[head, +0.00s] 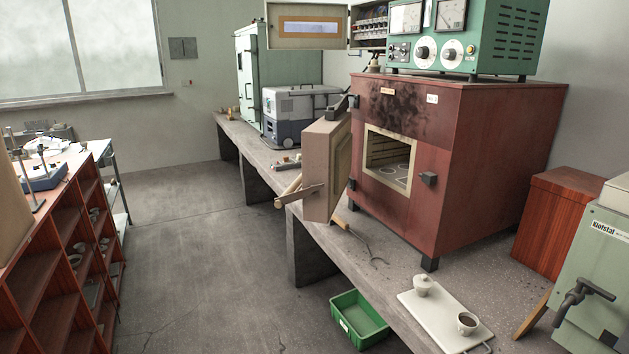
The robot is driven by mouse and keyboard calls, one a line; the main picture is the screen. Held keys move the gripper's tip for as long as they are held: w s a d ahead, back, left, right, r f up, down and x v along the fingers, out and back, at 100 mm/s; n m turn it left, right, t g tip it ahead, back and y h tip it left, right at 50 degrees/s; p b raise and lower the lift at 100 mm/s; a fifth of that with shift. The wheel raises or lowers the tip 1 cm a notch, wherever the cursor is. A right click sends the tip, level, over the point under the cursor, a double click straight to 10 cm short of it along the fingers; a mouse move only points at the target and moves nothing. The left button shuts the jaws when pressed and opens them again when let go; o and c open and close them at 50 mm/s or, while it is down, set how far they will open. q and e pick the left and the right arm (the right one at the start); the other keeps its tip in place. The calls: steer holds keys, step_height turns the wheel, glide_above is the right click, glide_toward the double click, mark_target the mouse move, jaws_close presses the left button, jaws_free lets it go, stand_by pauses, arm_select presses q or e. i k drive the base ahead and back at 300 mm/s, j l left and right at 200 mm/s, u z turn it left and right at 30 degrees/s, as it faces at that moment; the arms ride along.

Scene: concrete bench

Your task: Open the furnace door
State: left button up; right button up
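The red-brown furnace (475,150) stands on the concrete bench, with dark soot marks above its opening. Its thick, pale-edged door (326,168) stands swung outward to the left, hinged at the left side of the opening. The door's handle, with a metal bar and light wooden grips (298,195), points out over the bench's front edge. The square furnace opening (388,160) is uncovered, and a pale floor with round marks shows inside. A dark latch block (428,179) sits right of the opening. Neither of my grippers is in the head view.
A green control box (465,35) sits on the furnace. In front are a pale board (430,312) with a lidded pot (423,283) and a cup (467,322). A green crate (359,318) is below the bench edge. Open floor (200,240) lies left, beside wooden shelves (65,260).

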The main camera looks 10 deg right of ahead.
mark_target(328, 143)
steer(key=i+j+z, duration=0.25)
steer(key=i+z, duration=0.2)
steer(key=i, duration=0.15)
steer(key=i+j+z, duration=0.85)
steer(key=j, duration=0.25)
steer(key=i+j+z, duration=0.45)
steer(key=j, duration=0.3)
steer(key=i+j+z, duration=0.15)
steer(key=j+z, duration=0.15)
steer(key=j, duration=0.35)
steer(key=j+z, duration=0.35)
steer(key=j, duration=0.35)
steer(key=j+z, duration=0.3)
steer(key=j, duration=0.4)
steer(key=j+z, duration=0.35)
steer(key=j, duration=0.35)
steer(key=k+j+z, duration=0.3)
steer(key=j, duration=0.3)
steer(key=i+j, duration=0.05)
steer(key=i, duration=0.05)
